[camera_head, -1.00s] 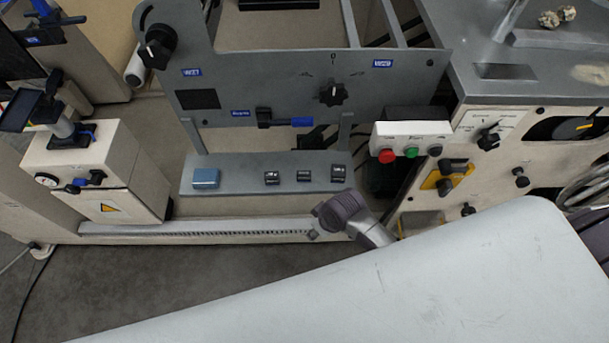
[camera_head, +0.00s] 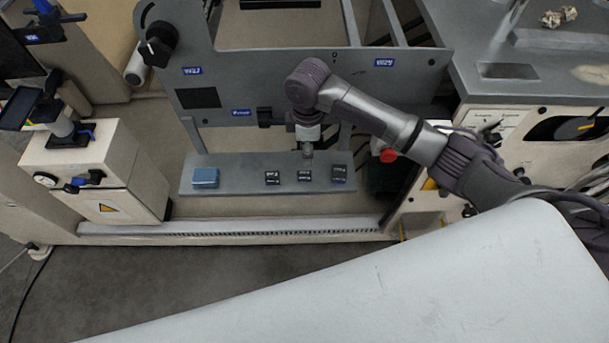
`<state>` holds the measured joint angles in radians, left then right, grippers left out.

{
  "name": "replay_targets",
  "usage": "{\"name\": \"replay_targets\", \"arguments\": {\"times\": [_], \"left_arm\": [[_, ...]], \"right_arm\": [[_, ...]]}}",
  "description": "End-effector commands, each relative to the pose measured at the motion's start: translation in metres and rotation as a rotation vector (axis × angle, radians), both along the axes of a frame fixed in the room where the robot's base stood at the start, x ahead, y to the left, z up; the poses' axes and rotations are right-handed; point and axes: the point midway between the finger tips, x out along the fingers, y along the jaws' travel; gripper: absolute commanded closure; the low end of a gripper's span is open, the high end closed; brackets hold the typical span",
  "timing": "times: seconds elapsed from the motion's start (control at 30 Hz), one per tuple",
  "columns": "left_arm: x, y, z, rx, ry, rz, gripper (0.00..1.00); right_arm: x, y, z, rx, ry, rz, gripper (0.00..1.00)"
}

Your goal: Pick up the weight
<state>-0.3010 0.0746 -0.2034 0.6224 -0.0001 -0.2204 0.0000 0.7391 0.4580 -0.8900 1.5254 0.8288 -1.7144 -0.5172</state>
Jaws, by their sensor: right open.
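Several small blocks stand in a row on a grey shelf (camera_head: 237,180). Three are dark with pale markings too small to read: the left dark weight (camera_head: 272,178), the middle dark weight (camera_head: 304,176) and the right dark weight (camera_head: 339,174). A larger blue block (camera_head: 206,178) sits at the shelf's left end. My right gripper (camera_head: 308,153) points down over the shelf, just above the middle dark weight in the picture. It is open and seems empty. Its fingers are small, and its height over the shelf is hard to judge. My left gripper is out of view.
The grey machine panel (camera_head: 225,75) with a black knob (camera_head: 158,45) rises behind the shelf. A control box with a red button (camera_head: 388,156) is partly behind my right arm. A cream box (camera_head: 85,160) stands left. A pale surface fills the lower right.

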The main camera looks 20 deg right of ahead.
Motion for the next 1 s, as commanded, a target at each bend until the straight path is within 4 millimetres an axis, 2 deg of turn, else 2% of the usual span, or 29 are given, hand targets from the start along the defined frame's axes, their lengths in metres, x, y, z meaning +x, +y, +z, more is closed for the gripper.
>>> {"name": "replay_targets", "arguments": {"times": [0.03, 0.2, 0.47, 0.7, 0.83, 1.0], "left_arm": [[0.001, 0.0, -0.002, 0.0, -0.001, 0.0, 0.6], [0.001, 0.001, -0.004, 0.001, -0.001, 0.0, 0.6], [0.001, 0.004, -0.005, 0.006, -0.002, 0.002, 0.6], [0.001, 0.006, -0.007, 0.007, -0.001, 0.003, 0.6], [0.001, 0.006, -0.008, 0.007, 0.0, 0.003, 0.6], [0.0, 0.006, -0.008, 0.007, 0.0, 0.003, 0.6]], "right_arm": [[-0.001, 0.0, -0.013, -0.001, 0.004, -0.002, 0.54], [0.0, 0.001, -0.043, 0.0, 0.001, -0.003, 0.54], [0.0, 0.003, -0.062, 0.001, -0.001, -0.002, 0.54], [0.0, 0.007, -0.098, 0.001, -0.001, -0.003, 0.54], [0.0, 0.007, -0.107, 0.001, -0.003, -0.002, 0.54], [0.0, 0.007, -0.107, 0.001, -0.004, -0.002, 0.54]]}}
